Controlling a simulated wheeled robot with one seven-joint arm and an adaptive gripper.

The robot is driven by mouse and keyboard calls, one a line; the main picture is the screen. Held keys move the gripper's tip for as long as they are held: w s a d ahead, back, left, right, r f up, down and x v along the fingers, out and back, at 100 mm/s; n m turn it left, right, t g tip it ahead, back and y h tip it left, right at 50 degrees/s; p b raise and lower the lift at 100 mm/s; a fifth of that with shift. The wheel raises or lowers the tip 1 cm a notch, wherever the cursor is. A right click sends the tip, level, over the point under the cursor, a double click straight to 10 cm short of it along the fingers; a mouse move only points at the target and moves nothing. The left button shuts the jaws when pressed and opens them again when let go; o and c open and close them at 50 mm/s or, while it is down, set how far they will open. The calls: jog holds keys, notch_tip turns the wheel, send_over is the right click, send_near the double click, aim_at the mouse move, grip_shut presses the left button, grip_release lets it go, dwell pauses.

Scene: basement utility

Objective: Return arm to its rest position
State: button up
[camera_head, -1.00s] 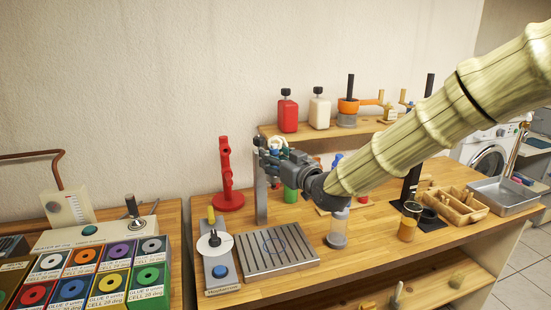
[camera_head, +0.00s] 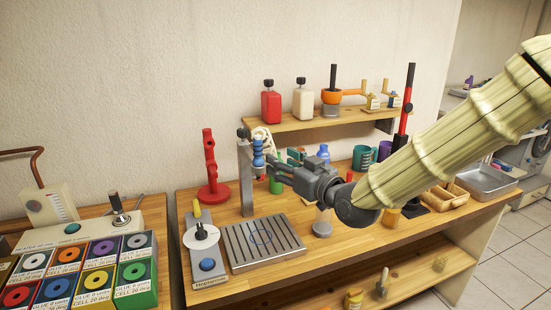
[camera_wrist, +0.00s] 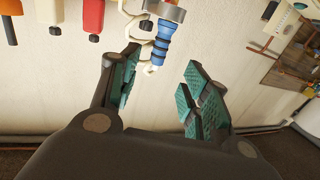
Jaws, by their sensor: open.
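My gripper (camera_head: 277,163) is open and empty, above the back of the workbench (camera_head: 345,236). In the wrist view its two teal-padded fingers (camera_wrist: 162,68) stand apart with nothing between their pads. My arm reaches in from the right. A blue ribbed nozzle piece (camera_head: 258,152) with a pale hose is at the top of a grey post (camera_head: 246,182), just left of the fingertips in the head view. It also shows just beyond the fingers in the wrist view (camera_wrist: 162,38). Whether it touches a fingertip I cannot tell.
A red stand (camera_head: 212,178) is left of the post. A shelf (camera_head: 330,118) with red and white bottles is behind. My arm hides part of the bench's right side.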

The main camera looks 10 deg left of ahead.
jog(key=shift+s+d, duration=0.25)
jog(key=shift+d, duration=0.05)
jog(key=shift+f, duration=0.1)
